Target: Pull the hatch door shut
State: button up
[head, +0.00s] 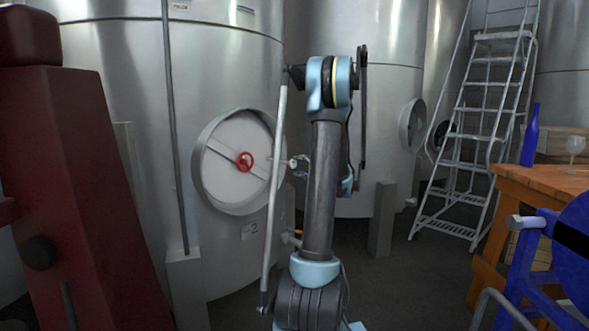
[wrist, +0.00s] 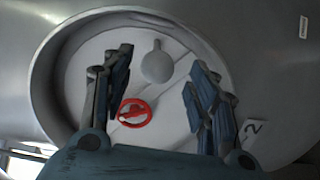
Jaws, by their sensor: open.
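The hatch door (head: 228,150) is a pale round disc inside a deep metal rim on the steel tank. A red handwheel (head: 245,161) sits at its middle. In the wrist view the door (wrist: 88,75) fills the centre, with the red wheel (wrist: 135,112) low on it. A grey rounded knob (wrist: 157,62) stands out in front of the door. My gripper (wrist: 160,80) is open and empty, its fingers spread to either side of the knob in the picture. In the head view my arm hides most of the gripper. I cannot tell how far the door stands from closed.
A dark red machine (head: 85,200) stands at the left. A grey post (head: 187,285) stands before the tank. At the right are a metal step ladder (head: 470,165), a wooden table (head: 545,182) with a blue bottle (head: 531,138) and a glass, and a blue frame. Dark floor is open behind my arm.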

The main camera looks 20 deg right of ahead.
jog(key=v, duration=0.7)
jog(key=shift+s+d+f, duration=0.1)
notch_tip(320, 180, up, 10)
jog(key=a+m+t+h, duration=0.1)
jog(key=m+t+h, duration=0.3)
jog(key=m+h, duration=0.2)
jog(key=s+r+m+g+h, duration=0.1)
jog(key=s+r+m+h, duration=0.1)
jog(key=s+m+h, duration=0.6)
jog(key=s+a+f+m+g+y, duration=0.2)
jog(key=s+a+f+g, duration=0.3)
jog(key=s+f, duration=0.5)
jog(key=s+a+f+m+g+y, duration=0.1)
jog(key=s+a+f+m+g, duration=0.3)
jog(key=s, duration=1)
jog(key=s+a+f+m+g+y, duration=0.2)
jog(key=s+a+f+g, duration=0.5)
jog(key=s+a+f, duration=0.4)
notch_tip(320, 180, down, 5)
jog(key=shift+s+a+r+m+g+y, duration=0.1)
jog(key=shift+s+a+m+g+y, duration=0.2)
jog(key=shift+s+m, duration=0.45)
